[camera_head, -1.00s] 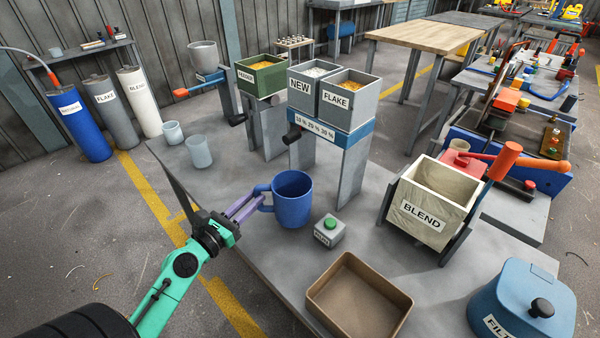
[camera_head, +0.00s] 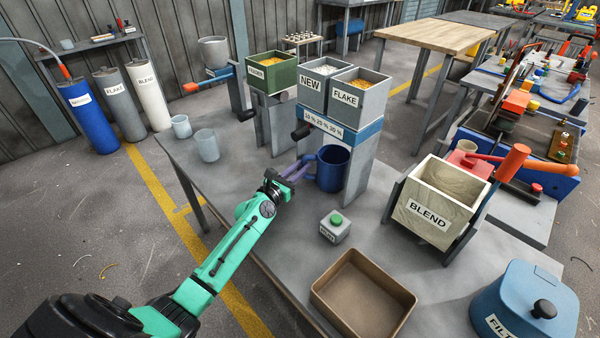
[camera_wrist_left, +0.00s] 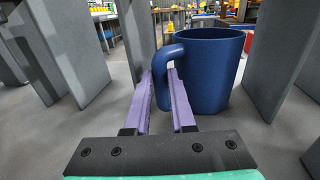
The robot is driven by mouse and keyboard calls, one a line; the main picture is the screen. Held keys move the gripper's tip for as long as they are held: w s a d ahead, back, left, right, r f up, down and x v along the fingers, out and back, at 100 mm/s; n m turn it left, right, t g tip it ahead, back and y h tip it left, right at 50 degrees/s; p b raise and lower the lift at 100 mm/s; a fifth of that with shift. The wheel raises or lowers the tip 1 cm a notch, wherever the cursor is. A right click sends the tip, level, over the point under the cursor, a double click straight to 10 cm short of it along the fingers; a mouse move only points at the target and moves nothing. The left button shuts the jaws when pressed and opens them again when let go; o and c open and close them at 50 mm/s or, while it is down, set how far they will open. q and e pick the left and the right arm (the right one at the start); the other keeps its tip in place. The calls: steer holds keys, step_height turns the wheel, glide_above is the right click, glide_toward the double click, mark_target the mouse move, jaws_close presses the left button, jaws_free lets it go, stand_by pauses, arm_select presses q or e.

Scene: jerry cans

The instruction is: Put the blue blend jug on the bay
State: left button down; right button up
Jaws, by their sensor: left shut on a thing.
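The blue blend jug (camera_head: 332,168) is a dark blue cup with a side handle. It is upright under the stand with the NEW and FLAKE bins, between the stand's grey legs. My left gripper (camera_head: 294,172) is shut on the jug's handle with its purple fingers. In the left wrist view the jug (camera_wrist_left: 208,70) is right of centre, and the fingers (camera_wrist_left: 160,85) close on its handle from both sides. I cannot tell whether the jug's base touches the table. My right gripper is not in view.
The grey bin stand (camera_head: 357,170) rises on both sides of the jug. A small box with a green button (camera_head: 335,227), a brown tray (camera_head: 362,293) and the BLEND box (camera_head: 433,205) are nearer. Two pale cups (camera_head: 206,146) stand at the left.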

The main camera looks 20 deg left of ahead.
arm_select(q)
steer(key=shift+w, duration=0.1)
steer(key=c, duration=0.8)
jaws_free()
steer(key=shift+f, duration=0.1)
steer(key=shift+o, duration=0.2)
steer(key=shift+r, duration=0.25)
steer(key=s, duration=0.3)
steer(key=s+a, duration=0.1)
steer(key=s, duration=0.3)
steer(key=s+a, duration=0.1)
steer(key=s, duration=0.3)
steer(key=shift+s+a+f, duration=0.1)
steer(key=shift+s+f, duration=0.05)
steer(key=shift+s, duration=0.35)
